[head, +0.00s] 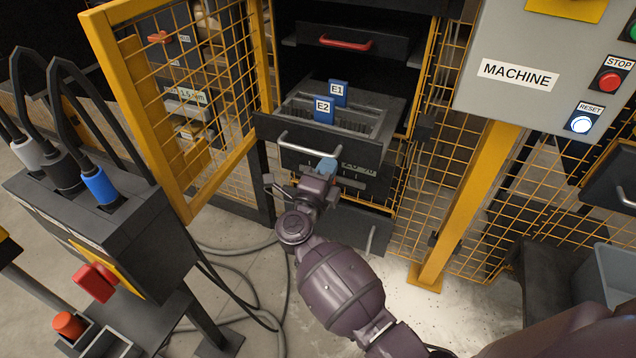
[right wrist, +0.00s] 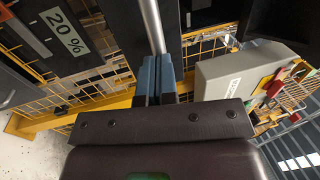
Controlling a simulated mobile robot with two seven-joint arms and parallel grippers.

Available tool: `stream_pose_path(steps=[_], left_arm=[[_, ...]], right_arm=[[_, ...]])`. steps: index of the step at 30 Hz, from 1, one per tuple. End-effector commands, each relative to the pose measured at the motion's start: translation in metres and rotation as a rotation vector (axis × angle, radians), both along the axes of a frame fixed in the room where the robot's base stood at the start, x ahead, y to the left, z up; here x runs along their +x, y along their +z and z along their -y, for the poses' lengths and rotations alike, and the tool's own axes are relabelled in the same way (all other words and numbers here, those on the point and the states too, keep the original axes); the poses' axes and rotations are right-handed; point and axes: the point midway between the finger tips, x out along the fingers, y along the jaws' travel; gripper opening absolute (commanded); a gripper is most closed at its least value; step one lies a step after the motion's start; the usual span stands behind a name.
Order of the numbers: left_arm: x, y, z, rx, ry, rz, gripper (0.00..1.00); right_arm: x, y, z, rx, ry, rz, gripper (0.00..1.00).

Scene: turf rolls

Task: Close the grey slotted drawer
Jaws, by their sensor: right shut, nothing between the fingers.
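The grey slotted drawer (head: 372,124) stands pulled out of the dark cabinet, with blue E1 (head: 338,92) and E2 (head: 324,109) tags standing in it. Its front carries a silver bar handle (head: 300,147). My right gripper (head: 327,165) is at the right part of this handle, its blue fingers shut with nothing between them. In the right wrist view the fingertips (right wrist: 155,68) are at the silver bar (right wrist: 152,25); whether they touch it I cannot tell. My left gripper is not in view.
A yellow mesh door (head: 190,110) stands open left of the drawer. A yellow post (head: 468,205) and mesh fence are on the right, below the grey MACHINE panel (head: 545,90). A red-handled drawer (head: 345,43) is above. A dark box with cables (head: 100,215) stands at left.

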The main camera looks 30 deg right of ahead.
Motion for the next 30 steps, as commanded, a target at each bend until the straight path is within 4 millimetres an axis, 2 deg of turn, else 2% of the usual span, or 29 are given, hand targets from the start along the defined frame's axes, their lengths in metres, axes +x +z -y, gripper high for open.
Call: stream_pose_path(steps=[12, 30], left_arm=[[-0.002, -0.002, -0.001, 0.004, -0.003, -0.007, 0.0], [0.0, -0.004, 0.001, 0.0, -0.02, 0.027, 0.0]], right_arm=[[0.05, 0.0, 0.064, -0.002, -0.002, 0.001, 0.0], [0.116, -0.002, 0.15, -0.002, -0.003, -0.003, 0.0]])
